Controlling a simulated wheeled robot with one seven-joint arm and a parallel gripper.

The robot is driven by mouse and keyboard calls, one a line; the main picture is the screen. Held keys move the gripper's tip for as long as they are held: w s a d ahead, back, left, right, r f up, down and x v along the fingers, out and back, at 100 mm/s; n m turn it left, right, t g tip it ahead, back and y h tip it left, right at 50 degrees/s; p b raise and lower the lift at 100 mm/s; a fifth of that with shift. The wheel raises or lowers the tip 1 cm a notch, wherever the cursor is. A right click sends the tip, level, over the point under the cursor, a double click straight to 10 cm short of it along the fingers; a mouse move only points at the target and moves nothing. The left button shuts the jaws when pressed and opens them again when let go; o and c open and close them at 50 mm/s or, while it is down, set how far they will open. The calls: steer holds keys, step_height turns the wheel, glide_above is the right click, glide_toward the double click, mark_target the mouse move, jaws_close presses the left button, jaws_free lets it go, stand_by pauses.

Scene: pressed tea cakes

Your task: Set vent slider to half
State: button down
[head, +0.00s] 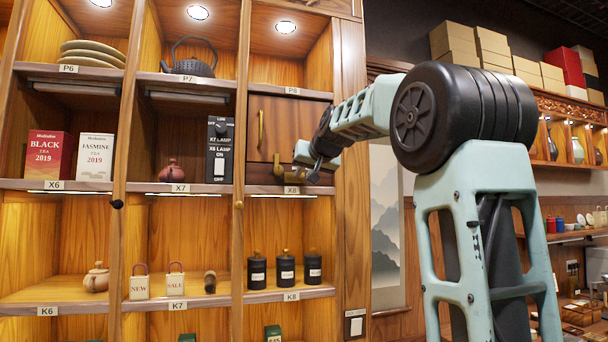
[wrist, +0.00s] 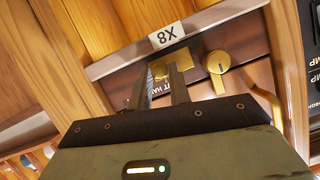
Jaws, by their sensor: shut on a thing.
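The brass vent slider (wrist: 184,62) is on the dark lower strip of the cabinet front in the X8 bay, close to the X8 label in the wrist view. My gripper (wrist: 163,76) has its two fingertips at this brass piece and is shut on it; the fingers hide part of it. Some lettering shows between the fingers, partly covered, so I cannot read the slider's setting. In the head view my gripper (head: 297,174) is at the lower part of the X8 front, where brass parts (head: 280,169) show beside it.
A brass round knob (wrist: 218,83) with a pointer sits right beside the fingers in the wrist view. The wooden door above carries a brass handle (head: 261,130). A black lamp switch panel (head: 220,150) stands left of the bay. Black canisters (head: 285,272) stand on the shelf below.

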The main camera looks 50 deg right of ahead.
steer(key=shift+s+d, duration=0.65)
steer(key=shift+d, duration=0.35)
steer(key=c, duration=1.3)
jaws_free()
steer(key=shift+d, duration=0.1)
steer(key=shift+s+b, duration=0.15)
steer(key=shift+b, duration=0.15)
steer(key=b+v, duration=0.5)
steer(key=v, duration=1.2)
steer(key=shift+r, duration=0.15)
